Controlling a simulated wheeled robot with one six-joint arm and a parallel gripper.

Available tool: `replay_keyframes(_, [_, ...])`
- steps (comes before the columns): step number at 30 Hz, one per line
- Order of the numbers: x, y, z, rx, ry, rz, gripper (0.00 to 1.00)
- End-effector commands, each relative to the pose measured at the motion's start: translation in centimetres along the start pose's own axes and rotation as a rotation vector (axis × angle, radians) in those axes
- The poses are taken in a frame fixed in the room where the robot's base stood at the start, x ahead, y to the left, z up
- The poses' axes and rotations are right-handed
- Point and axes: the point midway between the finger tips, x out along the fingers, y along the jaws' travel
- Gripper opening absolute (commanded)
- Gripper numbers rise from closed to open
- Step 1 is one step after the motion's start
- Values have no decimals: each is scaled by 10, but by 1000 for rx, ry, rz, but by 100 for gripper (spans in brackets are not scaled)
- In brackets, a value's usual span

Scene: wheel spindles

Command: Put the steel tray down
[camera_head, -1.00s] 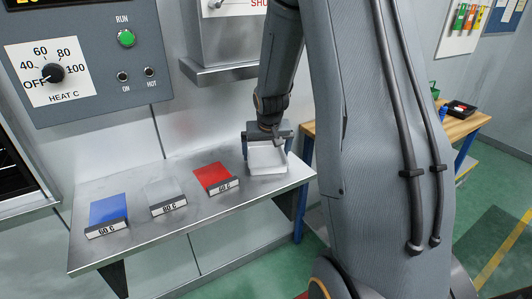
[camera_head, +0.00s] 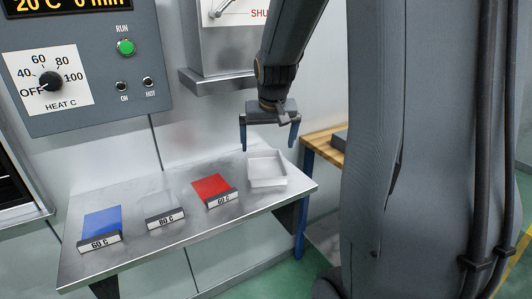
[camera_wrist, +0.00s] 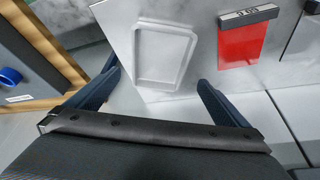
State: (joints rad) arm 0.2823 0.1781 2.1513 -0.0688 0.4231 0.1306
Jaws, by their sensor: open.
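A pale, shallow rectangular tray (camera_head: 268,183) rests flat at the right end of the steel shelf (camera_head: 215,225), to the right of the red patch. In the wrist view the empty tray (camera_wrist: 160,56) lies beyond my fingers. My gripper (camera_head: 268,148) is open above the tray, its two blue fingers apart and clear of it. In the wrist view my gripper (camera_wrist: 159,80) has nothing between its fingers.
Red (camera_head: 212,187), clear (camera_head: 160,205) and blue (camera_head: 102,222) patches with temperature labels line the shelf to the left of the tray. A control panel (camera_head: 85,65) is on the wall above. A wood-topped bench (camera_head: 322,145) stands behind, to the right.

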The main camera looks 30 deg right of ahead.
Motion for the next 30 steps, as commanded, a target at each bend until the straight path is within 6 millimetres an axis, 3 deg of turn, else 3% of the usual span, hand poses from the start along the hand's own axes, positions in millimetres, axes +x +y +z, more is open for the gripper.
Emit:
replay_keyframes(2, [-1,-10,15,-24,-19,-8,100])
replay_keyframes(5, [0,-36,62,-91,-76,-29,100])
replay_keyframes(9, [-2,-69,151,-218,-183,-62,100])
replay_keyframes(12, [-6,-80,203,-291,-244,-77,100])
replay_keyframes(15, [-10,-83,235,-336,-281,-85,100])
replay_keyframes(19, [-11,-84,247,-353,-296,-88,100])
replay_keyframes(30, [-10,-84,246,-350,-294,-87,100])
